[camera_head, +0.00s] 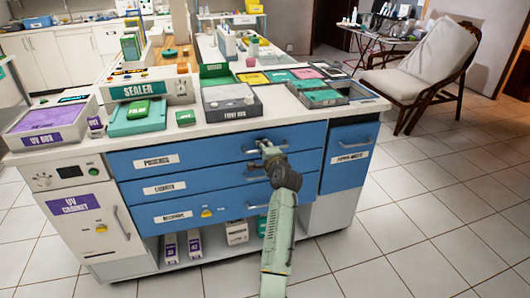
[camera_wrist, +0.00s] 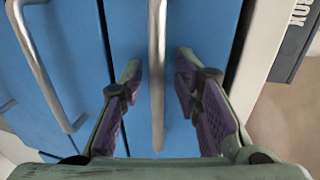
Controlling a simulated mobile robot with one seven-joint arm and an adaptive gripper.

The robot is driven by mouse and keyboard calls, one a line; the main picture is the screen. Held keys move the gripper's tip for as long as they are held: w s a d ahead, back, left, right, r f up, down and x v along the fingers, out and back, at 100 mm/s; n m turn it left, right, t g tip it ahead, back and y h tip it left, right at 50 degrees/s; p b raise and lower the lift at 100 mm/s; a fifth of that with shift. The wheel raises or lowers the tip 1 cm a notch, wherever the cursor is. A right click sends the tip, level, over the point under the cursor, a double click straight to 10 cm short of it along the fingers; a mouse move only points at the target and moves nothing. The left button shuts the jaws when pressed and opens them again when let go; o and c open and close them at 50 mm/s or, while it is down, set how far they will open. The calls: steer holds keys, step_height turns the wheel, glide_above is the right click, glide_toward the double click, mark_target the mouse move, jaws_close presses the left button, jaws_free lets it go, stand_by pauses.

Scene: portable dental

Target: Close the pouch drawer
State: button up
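The pouch drawer (camera_head: 215,158) is the top blue drawer, labelled "POUCHES". It looks nearly flush with the drawers below; I cannot tell exactly how far out it stands. Its metal handle (camera_wrist: 157,100) runs between my fingers in the wrist view, where the blue drawer front (camera_wrist: 208,28) also shows. My gripper (camera_head: 264,146) is at this handle in the head view. In the wrist view my gripper (camera_wrist: 158,63) is open, with one finger on each side of the handle and visible space on both sides. The gripper hides part of the handle in the head view.
Two more blue drawers (camera_head: 225,186) (camera_head: 235,208) lie below, with a handle (camera_wrist: 45,65) close by in the wrist view. The white countertop (camera_head: 190,133) overhangs above and carries a front box (camera_head: 232,103). The floor (camera_head: 420,210) at right is clear.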

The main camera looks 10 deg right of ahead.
steer(key=v, duration=1.2)
steer(key=shift+f, duration=0.1)
